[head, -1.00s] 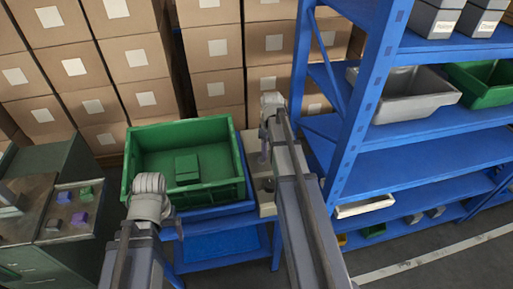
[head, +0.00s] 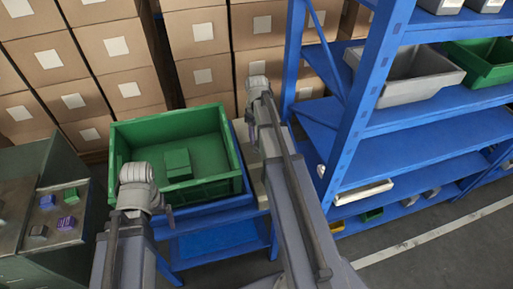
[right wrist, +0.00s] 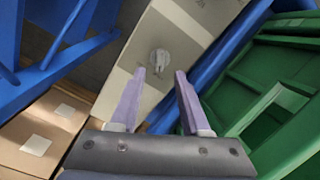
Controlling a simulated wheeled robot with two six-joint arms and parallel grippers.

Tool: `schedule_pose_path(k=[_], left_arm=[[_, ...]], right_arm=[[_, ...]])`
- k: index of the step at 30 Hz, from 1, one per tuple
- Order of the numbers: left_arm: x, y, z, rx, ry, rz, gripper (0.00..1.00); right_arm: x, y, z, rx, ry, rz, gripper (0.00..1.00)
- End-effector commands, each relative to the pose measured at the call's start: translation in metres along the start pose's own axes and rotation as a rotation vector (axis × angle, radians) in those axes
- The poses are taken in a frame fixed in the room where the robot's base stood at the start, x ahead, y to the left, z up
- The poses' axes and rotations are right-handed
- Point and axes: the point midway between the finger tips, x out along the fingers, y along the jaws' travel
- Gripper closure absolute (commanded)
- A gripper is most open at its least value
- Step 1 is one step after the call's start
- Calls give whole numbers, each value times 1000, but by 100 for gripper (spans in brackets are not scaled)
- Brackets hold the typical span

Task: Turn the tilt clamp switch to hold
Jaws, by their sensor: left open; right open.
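The tilt clamp switch (right wrist: 160,61) is a round grey knob with a raised grip on a pale panel (right wrist: 192,25) in the right wrist view. I cannot read any mark around it. My right gripper (right wrist: 160,74) is open and empty, with its two lilac fingers pointing at the knob and their tips near its sides. I cannot tell whether they touch it. In the head view the pale unit (head: 251,166) shows beside my right arm, and the knob cannot be made out. My left gripper (head: 169,217) is open in front of the green bin, its fingers mostly hidden.
The green bin (head: 235,187) holds a green block (head: 177,164) and sits on a blue stand (head: 215,245). A blue shelf rack (head: 350,100) stands close on the right. Cardboard boxes (head: 195,35) are stacked behind. A cabinet with coloured pieces (head: 65,235) stands left.

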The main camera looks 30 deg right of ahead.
Motion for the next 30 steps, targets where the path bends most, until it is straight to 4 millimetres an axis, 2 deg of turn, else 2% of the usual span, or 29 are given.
schedule_pose_path(k=[1, 9, 14, 22, 30], left_arm=[[13, 1, -1, 0, 0, 0, 12], [46, 4, -3, 0, 0, 0, 12], [54, 5, -3, 0, 0, 0, 12], [53, 5, -3, 0, 0, 0, 12], [53, 5, -3, 0, 0, 0, 12]], right_arm=[[13, 0, 0, 0, 0, 0, 54], [46, 0, 0, 0, 0, 0, 54], [54, 0, 0, 0, 0, 0, 54], [53, 0, 0, 0, 0, 0, 54], [53, 0, 0, 0, 0, 0, 83]])
